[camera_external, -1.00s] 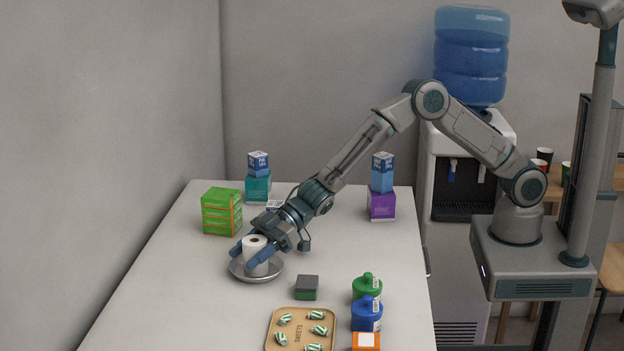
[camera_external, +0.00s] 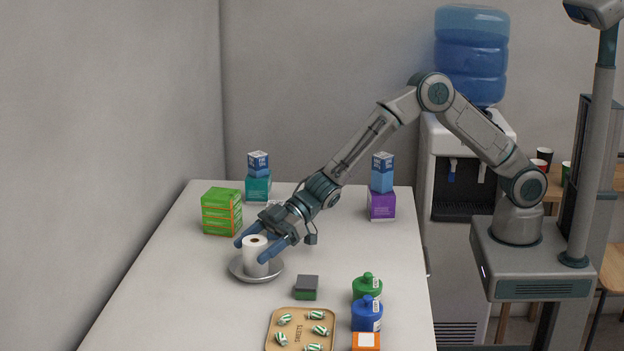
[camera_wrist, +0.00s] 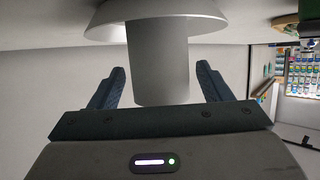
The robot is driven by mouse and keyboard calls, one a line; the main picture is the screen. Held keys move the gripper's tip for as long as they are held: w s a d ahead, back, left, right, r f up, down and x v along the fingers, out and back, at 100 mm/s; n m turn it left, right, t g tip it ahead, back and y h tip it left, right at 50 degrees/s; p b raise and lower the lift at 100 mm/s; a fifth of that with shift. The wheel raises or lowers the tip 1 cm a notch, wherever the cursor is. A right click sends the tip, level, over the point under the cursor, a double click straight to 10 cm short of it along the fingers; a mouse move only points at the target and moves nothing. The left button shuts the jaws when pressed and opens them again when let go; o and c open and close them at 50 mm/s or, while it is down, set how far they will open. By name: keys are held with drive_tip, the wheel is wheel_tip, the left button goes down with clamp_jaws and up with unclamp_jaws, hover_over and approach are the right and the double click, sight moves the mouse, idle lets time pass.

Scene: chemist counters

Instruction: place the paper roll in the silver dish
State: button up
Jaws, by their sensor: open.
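The white paper roll (camera_external: 256,258) stands upright in the silver dish (camera_external: 240,275) on the counter. My gripper (camera_external: 266,247) is open, its blue fingers on either side of the roll's upper part, apart from it as far as I can see. In the wrist view, the roll (camera_wrist: 162,65) stands between the two open fingers (camera_wrist: 158,85) with a gap on each side. The dish (camera_wrist: 155,12) shows there upside down at the top, with the roll's base against it.
A small grey-green box (camera_external: 307,287) stands right of the dish. A sweets tray (camera_external: 273,335), a green bottle (camera_external: 367,289) and a blue bottle (camera_external: 366,317) are nearer the front. Green boxes (camera_external: 221,212) stand behind left. The counter's left front is clear.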

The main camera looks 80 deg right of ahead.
drive_tip(key=v, duration=0.9)
drive_tip(key=shift+s+d, duration=0.3)
drive_tip(key=shift+s, duration=0.05)
